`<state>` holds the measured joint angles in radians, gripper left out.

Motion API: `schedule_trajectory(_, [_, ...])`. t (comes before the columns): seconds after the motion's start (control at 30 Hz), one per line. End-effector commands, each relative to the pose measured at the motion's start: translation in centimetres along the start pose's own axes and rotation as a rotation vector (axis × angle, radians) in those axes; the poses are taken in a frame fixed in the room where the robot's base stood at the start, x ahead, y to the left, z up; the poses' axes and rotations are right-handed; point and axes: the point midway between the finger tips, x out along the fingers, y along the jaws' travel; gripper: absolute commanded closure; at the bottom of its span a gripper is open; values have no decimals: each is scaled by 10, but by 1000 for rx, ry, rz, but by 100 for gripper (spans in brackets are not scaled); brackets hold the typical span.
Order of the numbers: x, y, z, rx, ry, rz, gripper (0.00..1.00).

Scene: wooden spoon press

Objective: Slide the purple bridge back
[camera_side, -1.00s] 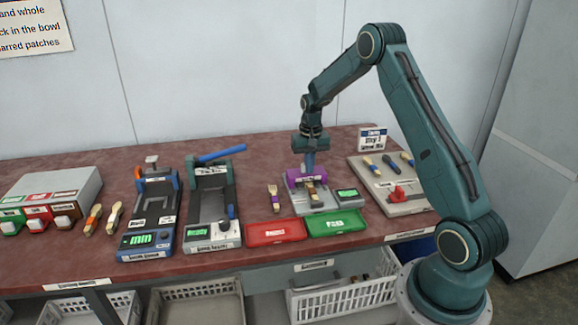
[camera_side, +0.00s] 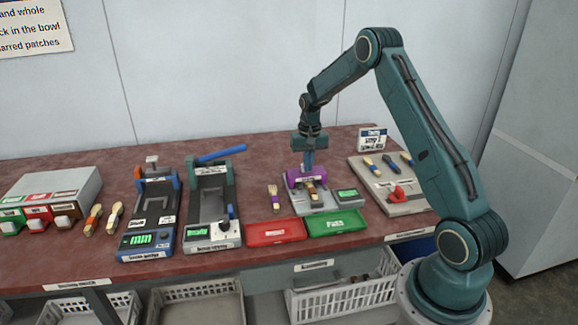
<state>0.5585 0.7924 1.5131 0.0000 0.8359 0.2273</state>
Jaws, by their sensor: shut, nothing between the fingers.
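The purple bridge (camera_side: 293,179) stands over a grey gauge plate (camera_side: 309,202) on the red-brown bench. A spoon with a dark band (camera_side: 311,192) lies on the plate, partly under or in front of the bridge. My gripper (camera_side: 308,171) points straight down at the back of the bridge's top, its fingers shut with nothing between them. Its tips are partly hidden behind the bridge, so I cannot tell whether they touch it.
A small green-lit display (camera_side: 347,195) sits right of the bridge. A red tray (camera_side: 276,232) and a green tray (camera_side: 338,222) lie in front.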

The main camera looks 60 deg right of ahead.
Motion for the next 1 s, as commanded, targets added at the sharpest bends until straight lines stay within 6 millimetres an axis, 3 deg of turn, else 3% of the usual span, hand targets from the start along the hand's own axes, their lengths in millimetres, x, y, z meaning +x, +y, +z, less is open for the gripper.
schedule_trajectory(1.0, [0,0,-29,0,1,0,100])
